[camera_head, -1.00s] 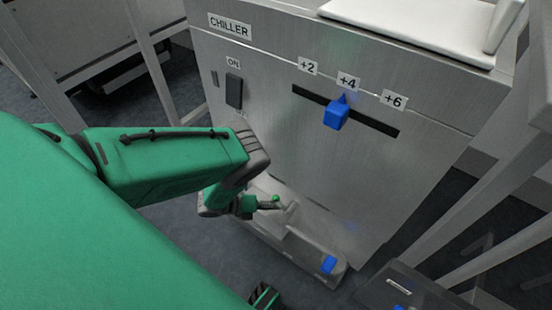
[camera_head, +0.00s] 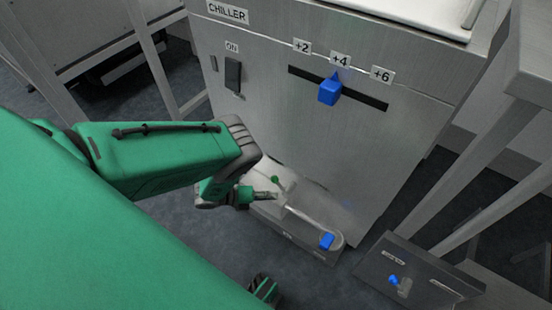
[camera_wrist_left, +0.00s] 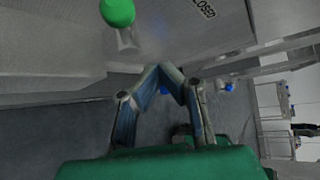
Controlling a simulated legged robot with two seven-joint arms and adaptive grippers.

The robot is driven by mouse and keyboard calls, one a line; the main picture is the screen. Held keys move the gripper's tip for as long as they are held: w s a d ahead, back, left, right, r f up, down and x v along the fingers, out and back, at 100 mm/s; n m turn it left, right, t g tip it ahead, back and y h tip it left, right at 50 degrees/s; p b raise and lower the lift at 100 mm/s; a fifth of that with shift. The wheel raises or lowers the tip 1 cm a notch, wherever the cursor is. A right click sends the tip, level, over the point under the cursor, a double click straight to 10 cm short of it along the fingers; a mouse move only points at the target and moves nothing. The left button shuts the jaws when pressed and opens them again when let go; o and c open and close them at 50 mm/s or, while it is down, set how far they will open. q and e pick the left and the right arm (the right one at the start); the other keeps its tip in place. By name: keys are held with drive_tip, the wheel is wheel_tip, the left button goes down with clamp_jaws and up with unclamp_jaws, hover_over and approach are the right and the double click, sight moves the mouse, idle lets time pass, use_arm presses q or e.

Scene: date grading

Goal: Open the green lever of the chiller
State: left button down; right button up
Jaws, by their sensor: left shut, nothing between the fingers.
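The green lever's round green knob (camera_head: 275,180) stands on a low ledge at the foot of the steel chiller (camera_head: 290,140). In the left wrist view the green knob (camera_wrist_left: 117,12) is at the top left, with a pale metal stem under it. My left gripper (camera_head: 272,195) is just below and left of the knob in the head view, apart from it. In the left wrist view my left gripper (camera_wrist_left: 168,72) is shut and empty, its fingertips together right of and below the knob.
A blue slider knob (camera_head: 330,91) sits in the chiller's slot near the +4 label. A blue part (camera_head: 326,241) is on the ledge's right end. A dark panel (camera_head: 420,270) with a blue knob stands at lower right. A partly cut-off sign (camera_wrist_left: 204,8) reads "LOSED".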

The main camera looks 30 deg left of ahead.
use_arm(q)
drive_tip(key=s+a+f, duration=0.1)
drive_tip(key=s+a, duration=0.3)
drive_tip(key=a, duration=0.1)
drive_tip(key=shift+s+f, duration=0.3)
drive_tip(key=shift+f, duration=0.05)
use_arm(e)
drive_tip(key=shift+a+r, duration=0.15)
drive_tip(key=shift+r, duration=0.25)
use_arm(q)
drive_tip(key=shift+a+f, duration=0.1)
drive_tip(key=shift+a, duration=0.15)
use_arm(e)
drive_tip(key=shift+a+r, duration=0.1)
drive_tip(key=shift+a, duration=0.15)
use_arm(q)
drive_tip(key=a+r+n+g+y+p, duration=0.1)
drive_tip(key=a+r+n+y+p, duration=0.2)
drive_tip(key=r+n+y+p, duration=0.75)
drive_tip(key=s+d+r+n+g, duration=0.4)
drive_tip(key=s+r+n, duration=0.5)
drive_tip(key=n, duration=0.1)
drive_tip(key=s+d+r+n+g, duration=0.4)
drive_tip(key=s+r+n, duration=0.5)
drive_tip(key=n, duration=0.1)
drive_tip(key=shift+s+r+h, duration=0.2)
drive_tip(key=shift+h, duration=0.25)
use_arm(e)
wheel_tip(320, 180, up, 10)
drive_tip(key=shift+f, duration=0.2)
